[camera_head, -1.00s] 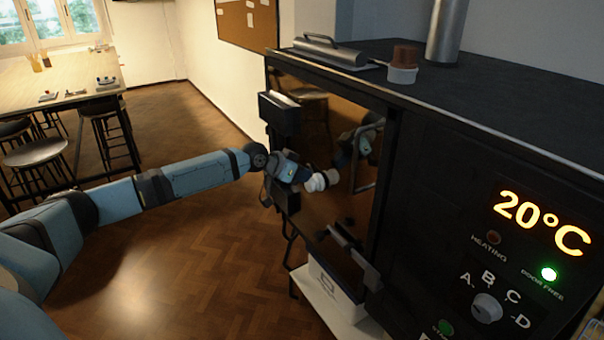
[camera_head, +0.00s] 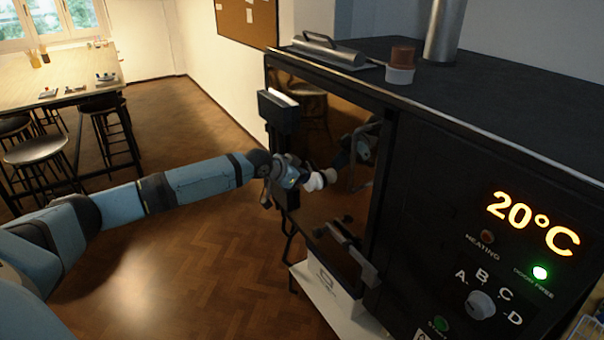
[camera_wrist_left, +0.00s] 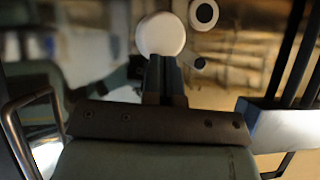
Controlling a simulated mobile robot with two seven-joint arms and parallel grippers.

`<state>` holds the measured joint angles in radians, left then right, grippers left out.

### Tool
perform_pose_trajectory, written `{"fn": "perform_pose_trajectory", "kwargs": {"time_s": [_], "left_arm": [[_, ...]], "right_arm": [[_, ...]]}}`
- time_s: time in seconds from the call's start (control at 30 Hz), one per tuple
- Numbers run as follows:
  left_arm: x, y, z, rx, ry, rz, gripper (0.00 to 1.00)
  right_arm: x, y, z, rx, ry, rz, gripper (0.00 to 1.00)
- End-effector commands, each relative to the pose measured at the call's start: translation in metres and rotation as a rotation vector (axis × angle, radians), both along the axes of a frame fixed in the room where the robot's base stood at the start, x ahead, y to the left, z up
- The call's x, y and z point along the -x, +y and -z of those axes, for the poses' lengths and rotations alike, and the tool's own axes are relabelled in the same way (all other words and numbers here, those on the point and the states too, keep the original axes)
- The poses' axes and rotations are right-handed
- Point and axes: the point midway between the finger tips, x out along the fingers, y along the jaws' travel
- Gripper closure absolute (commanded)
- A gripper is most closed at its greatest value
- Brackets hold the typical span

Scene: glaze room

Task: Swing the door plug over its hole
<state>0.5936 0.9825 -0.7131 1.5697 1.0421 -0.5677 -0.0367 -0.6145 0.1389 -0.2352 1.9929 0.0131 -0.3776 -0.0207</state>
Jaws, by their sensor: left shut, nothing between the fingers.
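The kiln's dark, glossy door (camera_head: 345,130) is shut, and it mirrors my left arm. A pale round plug (camera_head: 316,181) shows at its face by my left gripper (camera_head: 306,180); in the left wrist view (camera_wrist_left: 160,33) it is a large white disc. There a white ring with a dark centre (camera_wrist_left: 204,13), which looks like the hole, lies right of the disc. The disc appears beside the ring, not over it. My left gripper (camera_wrist_left: 164,62) is shut and empty, its fingertips at the disc's lower edge; I cannot tell if they touch. My right gripper is not in view.
The kiln's control panel (camera_head: 500,265) reads 20°C with a green light lit. A black latch bar (camera_head: 346,250) crosses the lower door. A white box (camera_head: 333,284) sits on a low shelf below. Open wooden floor (camera_head: 200,270) lies left; stools and a table stand behind.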

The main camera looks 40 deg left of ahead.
Motion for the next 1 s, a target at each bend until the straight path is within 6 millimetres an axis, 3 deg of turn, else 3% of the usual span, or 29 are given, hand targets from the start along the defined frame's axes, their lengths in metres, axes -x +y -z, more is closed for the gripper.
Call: {"fn": "perform_pose_trajectory", "kwargs": {"time_s": [0.37, 0.83, 1.0], "left_arm": [[0.0, 0.0, 0.019, -0.275, -0.114, 0.0, 1.0], [-0.003, 0.009, 0.046, -0.678, -0.282, -0.001, 1.0], [-0.004, 0.009, 0.04, -0.67, -0.279, -0.001, 1.0]], "right_arm": [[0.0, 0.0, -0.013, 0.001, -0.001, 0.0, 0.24], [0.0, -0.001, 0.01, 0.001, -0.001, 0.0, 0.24], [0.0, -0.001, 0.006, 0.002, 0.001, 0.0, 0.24]]}}
